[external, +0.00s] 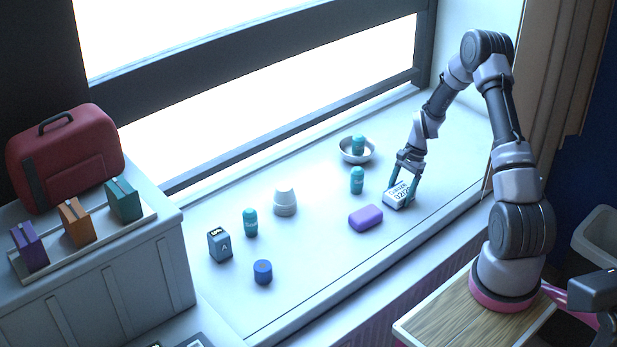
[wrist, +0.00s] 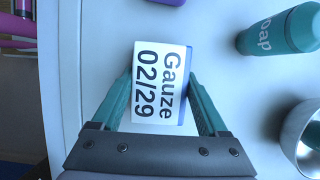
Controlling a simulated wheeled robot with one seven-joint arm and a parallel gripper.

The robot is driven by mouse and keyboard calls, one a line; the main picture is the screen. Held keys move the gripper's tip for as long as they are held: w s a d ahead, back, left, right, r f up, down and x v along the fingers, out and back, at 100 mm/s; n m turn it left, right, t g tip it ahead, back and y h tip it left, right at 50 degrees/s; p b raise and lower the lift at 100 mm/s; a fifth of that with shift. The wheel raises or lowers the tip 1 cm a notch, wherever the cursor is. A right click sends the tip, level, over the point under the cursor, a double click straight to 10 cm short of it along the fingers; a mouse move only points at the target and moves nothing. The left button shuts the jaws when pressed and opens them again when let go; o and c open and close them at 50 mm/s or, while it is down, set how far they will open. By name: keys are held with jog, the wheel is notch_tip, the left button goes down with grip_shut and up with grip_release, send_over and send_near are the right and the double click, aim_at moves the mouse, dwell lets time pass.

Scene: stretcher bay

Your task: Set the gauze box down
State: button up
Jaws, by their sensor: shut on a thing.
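The gauze box (wrist: 158,84) is white with a blue edge and reads "Gauze 02/29" in the wrist view. In the external view the gauze box (external: 396,196) is at the right part of the white window sill, tilted in the picture. My gripper (external: 404,182) is shut on it from above; in the wrist view my gripper's teal fingers (wrist: 160,95) are at its two sides. The box is at or very near the sill surface; I cannot tell whether it touches.
A purple soap-like block (external: 365,218) lies just left of the box. A teal soap bottle (external: 357,180) stands behind it, and a metal bowl (external: 371,153) holds another teal bottle (external: 358,145). The sill's front edge (external: 440,226) is close.

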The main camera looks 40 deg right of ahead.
jog(key=o, duration=1.3)
jog(key=shift+f, duration=0.15)
jog(key=shift+c, duration=0.2)
jog(key=v, duration=1.2)
notch_tip(320, 180, up, 12)
jog(key=n+t+h, duration=0.1)
jog(key=n+h, duration=0.1)
jog(key=n, duration=0.1)
send_over(398, 194)
jog(key=s+a+r+n+t+h, duration=0.15)
jog(key=s+a+r+n, duration=0.25)
jog(key=s+a+r, duration=0.4)
jog(key=s+a+r+n+t, duration=0.25)
jog(key=s+a+r, duration=0.3)
jog(key=r, duration=0.35)
jog(key=s+a+r+n+t, duration=0.1)
jog(key=s+a+n, duration=0.1)
jog(key=s, duration=0.3)
jog(key=s+a+r+n+t, duration=0.1)
jog(key=s+a+r+n, duration=0.1)
jog(key=s, duration=0.3)
jog(key=shift+a+r+y, duration=0.2)
jog(key=shift+a+y, duration=0.25)
jog(key=shift+a, duration=0.35)
